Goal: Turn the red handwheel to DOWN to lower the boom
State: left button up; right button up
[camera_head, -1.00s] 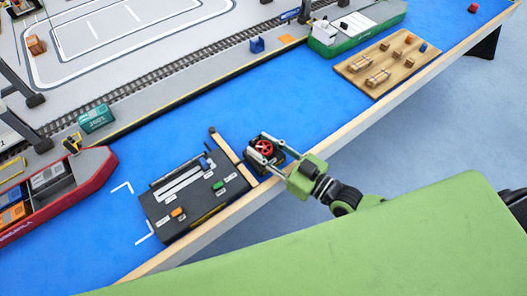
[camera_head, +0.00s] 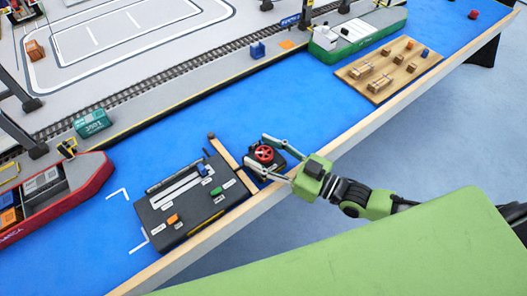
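The red handwheel (camera_head: 264,154) sits on a small dark box near the table's front edge, just right of the dark control panel (camera_head: 190,205). My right gripper (camera_head: 262,154) reaches in from the right. Its two fingers are spread, one on the far side and one on the near side of the handwheel. I cannot tell whether the fingers touch the wheel's rim. Markings for DOWN are too small to read. My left gripper is not in view.
The panel carries orange (camera_head: 173,218), green (camera_head: 216,191) and blue (camera_head: 202,169) controls. A wooden strip (camera_head: 226,153) stands between panel and handwheel box. A red ship (camera_head: 60,190), a green ship (camera_head: 355,30) and a wooden board with small parts (camera_head: 390,68) lie on the blue surface.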

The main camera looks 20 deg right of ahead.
jog(key=v, duration=1.2)
